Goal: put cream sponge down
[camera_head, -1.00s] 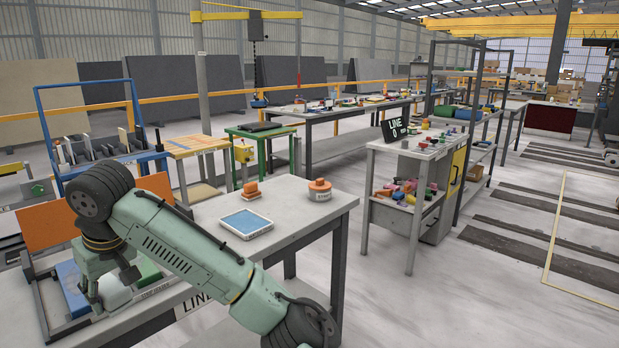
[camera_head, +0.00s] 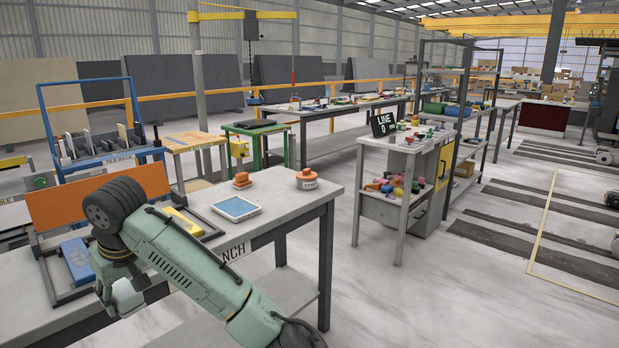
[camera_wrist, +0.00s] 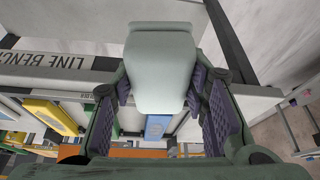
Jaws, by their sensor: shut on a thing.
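The cream sponge (camera_wrist: 160,62) is a pale, rounded block, clamped between the two purple-padded fingers of my gripper (camera_wrist: 160,92) in the wrist view. In the head view the pale block (camera_head: 128,296) hangs at the end of my arm, at lower left. Part of the bench front is hidden behind my arm.
An orange board (camera_head: 100,196) stands behind. Open floor (camera_head: 400,300) lies at right.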

